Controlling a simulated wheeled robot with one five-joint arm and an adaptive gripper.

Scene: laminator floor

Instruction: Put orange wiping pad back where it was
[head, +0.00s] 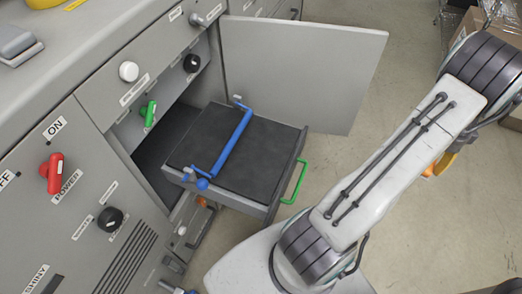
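I cannot make out the wiping pad for certain. A small orange patch (429,170) shows beside my arm, next to a yellow piece; my arm covers most of it, so I cannot tell what it is. My gripper is not visible; only my arm links show at the right. A grey drawer with a dark top surface (252,158) is pulled out of the open machine cabinet. A blue bar handle (231,145) lies across it, and a green handle (295,182) is on its front.
An open grey door (304,68) stands behind the drawer. The machine front carries a red power handle (54,173), a black knob (110,219), a white knob (128,71) and a green handle (149,113). A cardboard box (470,25) is at upper right. Floor beyond the door is clear.

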